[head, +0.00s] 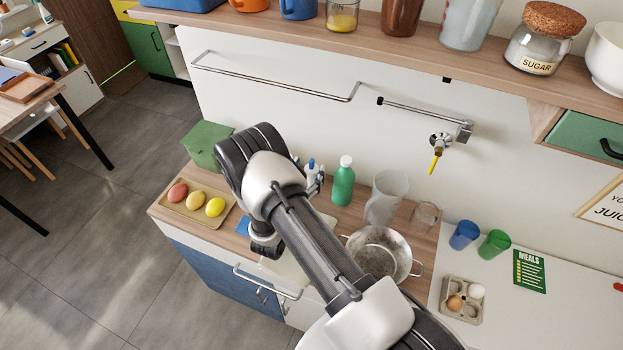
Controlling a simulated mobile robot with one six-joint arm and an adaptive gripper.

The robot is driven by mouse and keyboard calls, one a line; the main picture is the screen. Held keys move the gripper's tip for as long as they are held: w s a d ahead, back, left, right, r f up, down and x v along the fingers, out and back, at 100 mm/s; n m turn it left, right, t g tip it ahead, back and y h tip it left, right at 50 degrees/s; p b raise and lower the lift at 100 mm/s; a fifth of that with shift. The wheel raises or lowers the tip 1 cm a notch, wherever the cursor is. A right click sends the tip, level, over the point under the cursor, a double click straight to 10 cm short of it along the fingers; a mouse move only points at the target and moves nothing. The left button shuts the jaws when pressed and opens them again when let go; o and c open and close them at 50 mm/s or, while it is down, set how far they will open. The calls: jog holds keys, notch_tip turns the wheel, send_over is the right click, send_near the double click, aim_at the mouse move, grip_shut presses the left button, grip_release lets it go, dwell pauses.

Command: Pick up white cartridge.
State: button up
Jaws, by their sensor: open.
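My arm reaches across the counter and hides part of it. My gripper (317,184) shows only in small part beyond my wrist, open, just left of the green bottle. A small white object with a blue top (311,170) stands right at the gripper. It may be the white cartridge, but it is too small and too covered to be sure. I cannot tell whether the fingers touch it or are around it.
A green bottle (343,183), a cloudy jar (385,197), a clear glass (425,215) and a metal pot (379,254) stand close on the right. A shelf (300,27) overhangs behind.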

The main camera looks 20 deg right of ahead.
aim_at(310, 166)
jog(key=x, duration=0.3)
jog(key=shift+w+d, duration=0.2)
jog(key=shift+d, duration=0.05)
grip_shut()
dwell(0.5)
